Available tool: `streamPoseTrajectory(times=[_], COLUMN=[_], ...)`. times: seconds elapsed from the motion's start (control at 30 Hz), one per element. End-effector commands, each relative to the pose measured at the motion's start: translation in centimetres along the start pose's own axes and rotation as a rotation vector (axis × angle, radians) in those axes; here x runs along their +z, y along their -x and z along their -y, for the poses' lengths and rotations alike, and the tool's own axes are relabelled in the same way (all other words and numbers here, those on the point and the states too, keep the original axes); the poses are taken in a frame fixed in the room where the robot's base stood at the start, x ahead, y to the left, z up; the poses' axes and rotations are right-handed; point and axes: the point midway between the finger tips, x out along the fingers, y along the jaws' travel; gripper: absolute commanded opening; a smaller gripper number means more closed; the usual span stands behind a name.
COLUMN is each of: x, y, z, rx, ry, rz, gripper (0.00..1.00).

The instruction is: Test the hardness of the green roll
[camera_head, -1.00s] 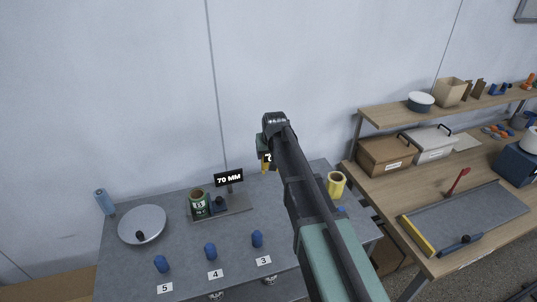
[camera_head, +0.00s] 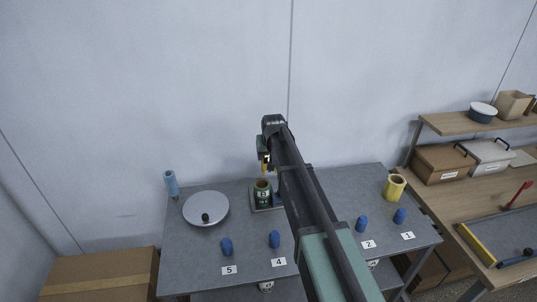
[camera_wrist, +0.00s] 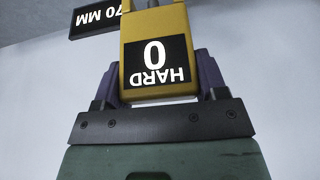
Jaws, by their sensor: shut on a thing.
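The green roll (camera_head: 263,196) stands upright on a small grey stand (camera_head: 279,205) on the grey table in the head view. My gripper (camera_head: 264,160) is just above the roll in the picture; the exact gap is hard to judge. It is shut on a yellow hardness tester (camera_wrist: 155,80), which fills the middle of the wrist view. The tester's black display reads 0 HARD, upside down. The roll does not show in the wrist view. My arm hides part of the stand.
A blue roll (camera_head: 171,184) and a round silver plate (camera_head: 206,209) are at left. Blue plugs (camera_head: 274,239) with number labels line the table front. A 70 MM sign (camera_wrist: 95,22) shows in the wrist view. A wooden bench (camera_head: 487,200) is further right.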

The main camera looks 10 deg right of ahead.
Motion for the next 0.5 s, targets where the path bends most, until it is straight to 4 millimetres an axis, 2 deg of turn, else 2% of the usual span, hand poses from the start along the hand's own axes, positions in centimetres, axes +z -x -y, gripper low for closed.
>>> streamPoseTrajectory(times=[0.03,0.2,0.33,0.5], x=[0.5,1.4,1.8,1.9], y=[-1.2,-3.3,-4.4,-4.7], z=[0.0,0.0,0.0,0.0], rx=[0.0,0.0,0.0,0.0], ry=[0.0,0.0,0.0,0.0], rz=[0.0,0.0,0.0,0.0], gripper=[0.39,0.39,0.39,0.39])
